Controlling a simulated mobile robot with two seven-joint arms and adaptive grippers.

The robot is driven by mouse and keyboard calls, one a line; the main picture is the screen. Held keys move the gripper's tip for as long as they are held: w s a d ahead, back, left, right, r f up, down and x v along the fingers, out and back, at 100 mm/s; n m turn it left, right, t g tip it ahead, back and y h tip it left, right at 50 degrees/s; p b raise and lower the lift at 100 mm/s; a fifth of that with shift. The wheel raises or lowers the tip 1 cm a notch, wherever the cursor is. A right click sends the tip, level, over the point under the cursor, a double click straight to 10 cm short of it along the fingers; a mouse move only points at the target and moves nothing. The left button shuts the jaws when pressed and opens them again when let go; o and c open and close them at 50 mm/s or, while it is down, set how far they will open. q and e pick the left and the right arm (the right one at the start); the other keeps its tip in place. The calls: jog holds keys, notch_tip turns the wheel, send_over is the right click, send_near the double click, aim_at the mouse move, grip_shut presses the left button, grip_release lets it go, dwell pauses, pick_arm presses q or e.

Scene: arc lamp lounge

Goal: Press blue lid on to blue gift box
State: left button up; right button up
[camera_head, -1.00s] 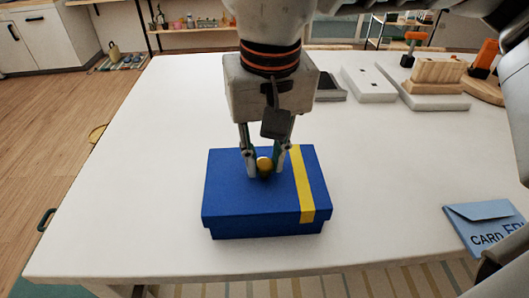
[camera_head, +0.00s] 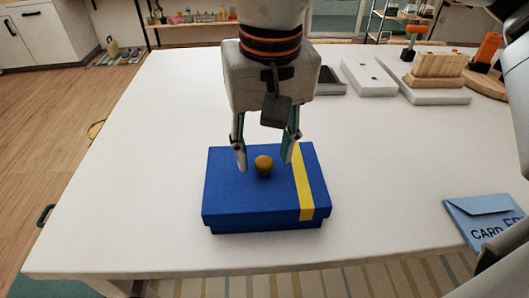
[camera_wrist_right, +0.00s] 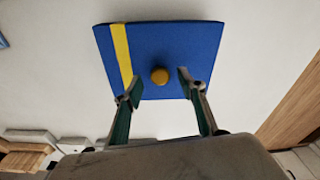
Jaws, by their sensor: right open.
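The blue lid (camera_head: 240,180) has a yellow stripe and a round gold knob (camera_head: 264,165). It sits on the blue gift box (camera_head: 265,229), of which only a thin strip shows below the lid's front edge. The lid looks about level; whether it is fully seated I cannot tell. My right gripper (camera_head: 265,166) is open, its fingers apart on either side of the knob and clear of it. The right wrist view shows the knob (camera_wrist_right: 159,76) between the spread fingers (camera_wrist_right: 158,86), over the lid (camera_wrist_right: 180,45). My left gripper is not in view.
The box stands on a white table (camera_head: 120,190) with free room to its left. A light blue card envelope (camera_head: 485,219) lies at the right. White blocks (camera_head: 368,78) and a wooden block (camera_head: 437,70) stand at the back right.

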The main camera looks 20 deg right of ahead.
aim_at(267, 181)
notch_tip(267, 181, up, 10)
jog(key=s, duration=0.1)
jog(key=shift+s+r, duration=0.15)
jog(key=shift+r, duration=0.1)
jog(key=shift+a, duration=0.1)
dwell(0.3)
